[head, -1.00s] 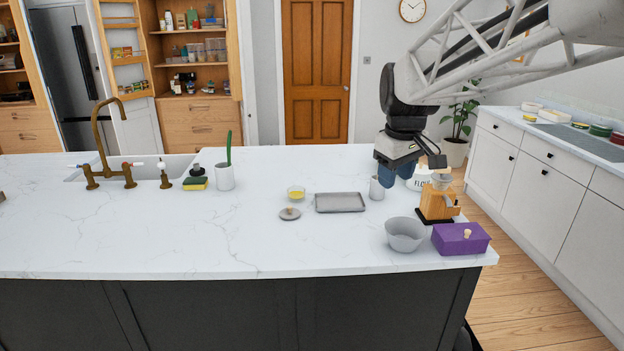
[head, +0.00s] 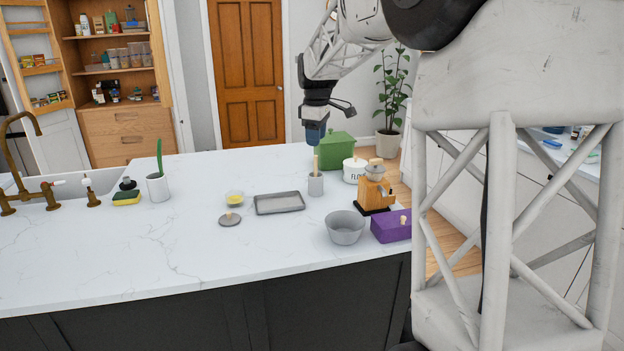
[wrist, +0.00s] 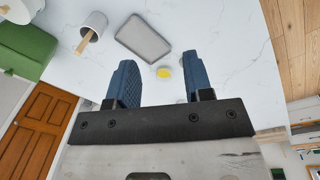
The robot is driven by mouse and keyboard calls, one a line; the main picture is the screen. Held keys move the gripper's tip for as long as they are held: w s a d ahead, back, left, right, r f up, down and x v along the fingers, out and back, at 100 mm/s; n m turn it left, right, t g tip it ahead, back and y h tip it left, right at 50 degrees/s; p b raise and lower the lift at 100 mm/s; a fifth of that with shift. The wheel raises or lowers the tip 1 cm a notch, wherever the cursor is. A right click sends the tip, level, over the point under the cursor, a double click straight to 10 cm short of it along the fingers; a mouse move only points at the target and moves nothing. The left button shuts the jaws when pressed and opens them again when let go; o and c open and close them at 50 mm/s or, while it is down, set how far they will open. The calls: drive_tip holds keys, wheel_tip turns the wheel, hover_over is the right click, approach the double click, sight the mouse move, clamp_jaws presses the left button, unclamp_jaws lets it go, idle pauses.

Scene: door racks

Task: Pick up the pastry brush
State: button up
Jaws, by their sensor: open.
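A grey cup (head: 315,187) stands on the white counter. A wooden handle (head: 316,163) sticks up out of it; this may be the pastry brush, but its head is hidden in the cup. In the wrist view the cup (wrist: 95,22) and the handle (wrist: 83,42) are at upper left, outside the jaws. My gripper (head: 315,142) is above and behind the cup in the head view, pointing down. In the wrist view its blue fingers (wrist: 157,82) are apart with nothing held between them. A second cup (head: 158,188) holds a green upright item (head: 159,157) that I cannot identify.
The left counter is mostly clear.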

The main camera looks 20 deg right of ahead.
drive_tip(key=w+d+f+n, duration=0.2)
drive_tip(key=w, duration=0.5)
drive_tip(key=w+d+f+n, duration=0.1)
drive_tip(key=w+f, duration=0.2)
drive_tip(key=w, duration=0.3)
drive_tip(key=n+g, duration=0.1)
drive_tip(key=n, duration=0.2)
hover_over(316, 163)
drive_tip(key=w, duration=0.1)
wheel_tip(316, 163, down, 7)
drive_tip(key=shift+r, duration=0.2)
drive_tip(key=shift+f, duration=0.1)
drive_tip(key=shift+f, duration=1.15)
drive_tip(key=shift+f, duration=0.15)
drive_tip(key=shift+s+f, duration=0.1)
drive_tip(key=shift+f, duration=2.4)
drive_tip(key=shift+c, duration=0.3)
clamp_jaws()
